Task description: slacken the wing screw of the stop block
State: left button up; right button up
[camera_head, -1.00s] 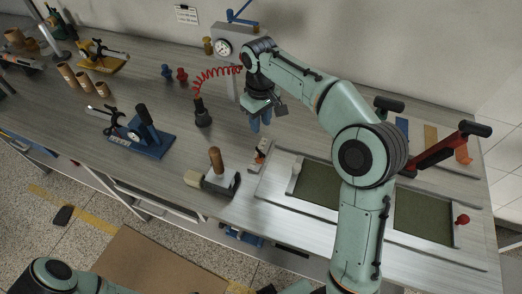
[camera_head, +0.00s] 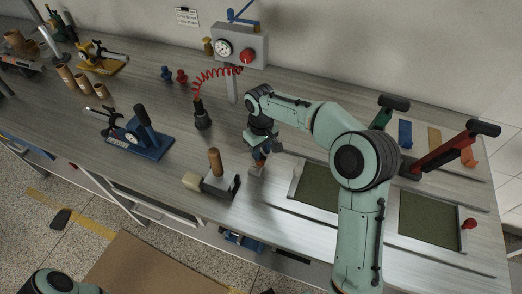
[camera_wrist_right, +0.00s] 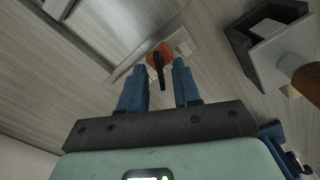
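The stop block (camera_wrist_right: 152,53) is a small orange block on a pale plate. It shows in the right wrist view, just beyond the fingertips. Its black wing screw (camera_wrist_right: 161,74) points toward the gripper and lies between the two fingertip lines. My right gripper (camera_wrist_right: 159,72) is open, with blue fingers apart on either side of the wing, and I see no contact. In the head view my right gripper (camera_head: 258,165) is low over the bench and hides most of the stop block. My left gripper is out of view.
A block with a wooden handle (camera_head: 215,163) stands left of my right gripper. A black nozzle on a red coiled hose (camera_head: 202,117) stands behind it. A framed green panel (camera_head: 319,186) lies to the right, with a red lever (camera_head: 450,150) farther right.

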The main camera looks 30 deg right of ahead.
grip_shut()
jog(key=n+p, duration=0.1)
jog(key=n, duration=0.1)
jog(key=shift+r+n, duration=0.1)
jog(key=shift+n, duration=0.2)
jog(key=shift+n+p, duration=0.4)
jog(key=shift+n, duration=0.4)
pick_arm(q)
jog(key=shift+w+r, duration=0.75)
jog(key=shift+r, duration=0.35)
pick_arm(e)
jog(key=shift+f, duration=0.2)
grip_release()
